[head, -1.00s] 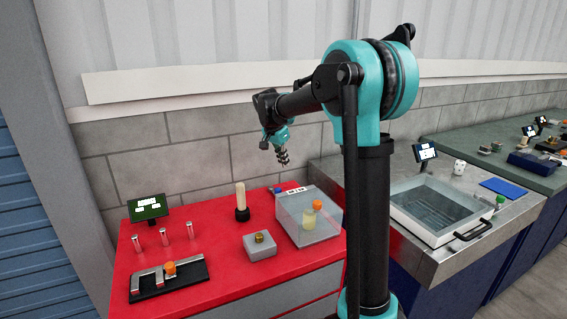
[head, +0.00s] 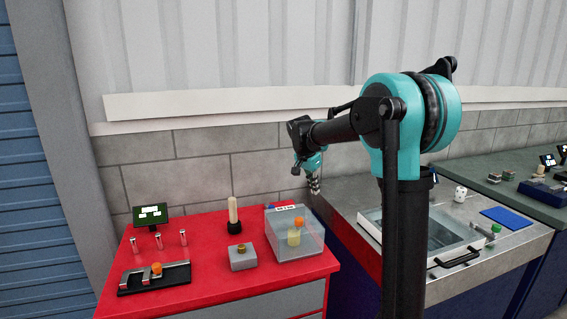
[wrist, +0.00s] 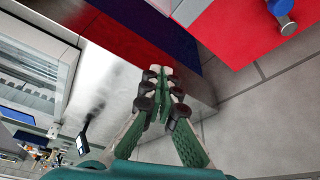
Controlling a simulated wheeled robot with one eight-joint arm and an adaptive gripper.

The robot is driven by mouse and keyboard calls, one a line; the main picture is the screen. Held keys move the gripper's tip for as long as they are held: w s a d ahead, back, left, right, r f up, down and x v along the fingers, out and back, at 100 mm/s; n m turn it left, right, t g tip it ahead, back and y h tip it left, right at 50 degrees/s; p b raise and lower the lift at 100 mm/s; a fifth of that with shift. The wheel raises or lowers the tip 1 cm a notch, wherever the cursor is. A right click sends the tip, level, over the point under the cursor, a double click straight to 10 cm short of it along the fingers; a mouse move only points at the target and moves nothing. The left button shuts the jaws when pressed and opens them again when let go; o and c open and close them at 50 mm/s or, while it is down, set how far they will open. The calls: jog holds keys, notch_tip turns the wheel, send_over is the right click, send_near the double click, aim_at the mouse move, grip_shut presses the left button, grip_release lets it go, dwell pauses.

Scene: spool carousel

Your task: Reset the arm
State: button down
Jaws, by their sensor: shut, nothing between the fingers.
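My gripper (head: 314,188) hangs from my raised, bent arm with its fingers pointing down. It is beyond the right end of the red bench (head: 222,289), near the left end of the steel counter (head: 345,196). In the wrist view my gripper (wrist: 160,74) has its fingers together with nothing between them. Below it are the steel counter's side and the grey floor. It touches nothing that I can see.
On the red bench stand a clear box (head: 310,243), a grey block (head: 242,259), a cream post (head: 233,212), a small screen (head: 151,215) and a black fixture (head: 150,281). A sink-like basin (head: 372,222) is in the steel counter. The wall behind is close.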

jog(key=s+d+f+n+y, duration=0.1)
jog(key=s+d+f+n, duration=0.1)
jog(key=s+f, duration=0.4)
jog(key=s+d+f+n+t+y, duration=0.1)
jog(key=s+d+f+n, duration=0.2)
jog(key=s, duration=1.3)
jog(key=s+d+f+n, duration=0.2)
jog(key=s+f+n, duration=0.2)
jog(key=s+f, duration=0.5)
jog(key=s, duration=0.3)
jog(key=shift+d+n+t+y, duration=0.2)
jog(key=shift+n+t+y, duration=0.1)
jog(key=shift+y, duration=0.1)
